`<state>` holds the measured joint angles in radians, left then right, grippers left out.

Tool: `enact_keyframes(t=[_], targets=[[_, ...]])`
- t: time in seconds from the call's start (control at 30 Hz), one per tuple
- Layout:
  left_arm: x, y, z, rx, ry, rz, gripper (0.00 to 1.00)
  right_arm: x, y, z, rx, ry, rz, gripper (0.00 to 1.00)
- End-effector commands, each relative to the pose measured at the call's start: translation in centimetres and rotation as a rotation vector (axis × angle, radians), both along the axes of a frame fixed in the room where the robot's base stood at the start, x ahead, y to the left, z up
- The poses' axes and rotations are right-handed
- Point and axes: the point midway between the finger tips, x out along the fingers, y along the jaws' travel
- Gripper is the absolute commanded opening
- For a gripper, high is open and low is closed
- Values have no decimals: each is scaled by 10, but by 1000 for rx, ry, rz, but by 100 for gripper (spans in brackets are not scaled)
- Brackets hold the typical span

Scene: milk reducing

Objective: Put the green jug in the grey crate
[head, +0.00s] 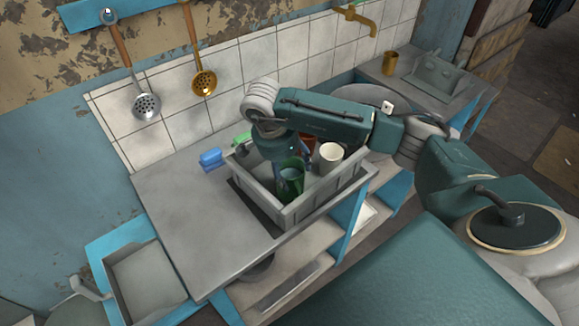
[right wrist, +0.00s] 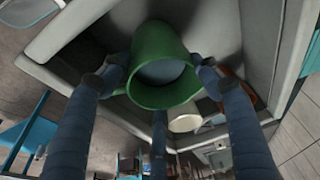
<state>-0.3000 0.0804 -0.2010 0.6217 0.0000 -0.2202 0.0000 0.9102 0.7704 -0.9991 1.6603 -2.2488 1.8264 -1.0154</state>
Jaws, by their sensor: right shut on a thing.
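The green jug (head: 291,182) is inside the grey crate (head: 312,205) on the counter, towards its near left side. My right gripper (head: 286,164) reaches down into the crate from above and is shut on the jug. In the right wrist view the jug (right wrist: 150,92) sits between my blue fingers, with the grey crate wall (right wrist: 85,25) close by. Whether the jug touches the crate floor is hard to tell. My left gripper is not in view.
A white cup (head: 331,156) and a partly hidden orange-red thing (head: 308,143) are also in the crate. A blue item (head: 211,159) and a green item (head: 242,139) lie behind it. The counter (head: 205,215) left of the crate is clear. A sink (head: 372,95) is beyond.

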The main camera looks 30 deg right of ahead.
Motion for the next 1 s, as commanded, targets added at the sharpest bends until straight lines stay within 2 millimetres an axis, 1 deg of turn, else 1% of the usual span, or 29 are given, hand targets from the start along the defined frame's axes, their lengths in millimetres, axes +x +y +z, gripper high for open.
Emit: enact_keyframes(t=[0.27, 0.3, 0.4, 0.67, 0.77, 0.8, 0.87, 1.0], targets=[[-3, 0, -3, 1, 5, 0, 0, 1, 0, -2, 0, -4, -1, 5], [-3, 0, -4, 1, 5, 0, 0, 1, 0, -3, 0, -3, 0, 64], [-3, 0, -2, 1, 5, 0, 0, 1, 0, -1, 0, -2, 0, 81], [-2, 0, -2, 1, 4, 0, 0, 1, 0, -1, 0, -2, 0, 81], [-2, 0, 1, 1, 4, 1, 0, 1, 0, 3, 0, -2, 0, 81], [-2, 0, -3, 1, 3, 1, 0, 1, 1, 4, 1, -4, 0, 81], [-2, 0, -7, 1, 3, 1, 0, 2, 3, 11, 1, -7, 0, 81], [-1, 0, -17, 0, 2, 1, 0, 2, 11, 38, 1, -9, 1, 81]])
